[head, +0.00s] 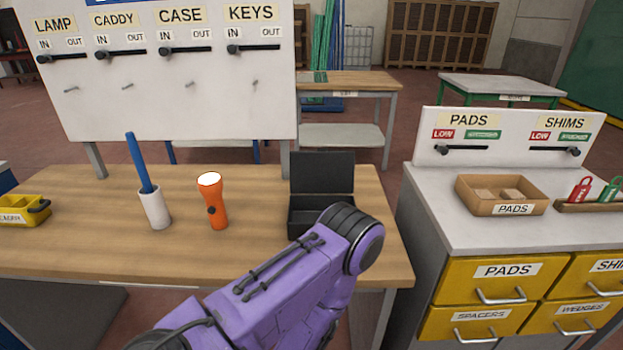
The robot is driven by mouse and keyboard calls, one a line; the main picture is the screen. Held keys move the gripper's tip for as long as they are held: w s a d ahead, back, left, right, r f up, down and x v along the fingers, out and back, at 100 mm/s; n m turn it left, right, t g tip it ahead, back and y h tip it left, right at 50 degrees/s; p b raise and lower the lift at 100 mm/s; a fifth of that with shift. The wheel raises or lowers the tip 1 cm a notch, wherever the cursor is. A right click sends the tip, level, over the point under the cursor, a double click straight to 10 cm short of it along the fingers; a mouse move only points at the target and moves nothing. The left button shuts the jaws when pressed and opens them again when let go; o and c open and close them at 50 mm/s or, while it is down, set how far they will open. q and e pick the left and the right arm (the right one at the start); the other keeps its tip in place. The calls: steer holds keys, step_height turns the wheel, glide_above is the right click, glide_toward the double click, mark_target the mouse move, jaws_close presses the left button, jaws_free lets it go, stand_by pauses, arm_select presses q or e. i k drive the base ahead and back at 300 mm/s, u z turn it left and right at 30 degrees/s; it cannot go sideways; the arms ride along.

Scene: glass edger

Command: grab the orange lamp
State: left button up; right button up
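The orange lamp (214,206) stands upright on the wooden table (90,250), near the middle of the tabletop. Its wide head points up and its top face is bright white. A dark button shows on its front. Nothing touches it, and its near side is unobstructed. Neither of my grippers shows in the head view. A purple arm link of mine reaches over the table's front edge, to the right of and nearer than the lamp.
A white cup (154,208) with a blue stick (138,160) stands just left of the lamp. An open black case (322,180) is to the right, partly behind my arm. A yellow caddy (22,210) lies far left. A labelled board (175,105) rises behind.

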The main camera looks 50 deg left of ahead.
mark_target(210, 186)
steer(key=z, duration=0.55)
steer(key=k, duration=1.35)
steer(key=u, duration=1.55)
steer(key=i, duration=0.3)
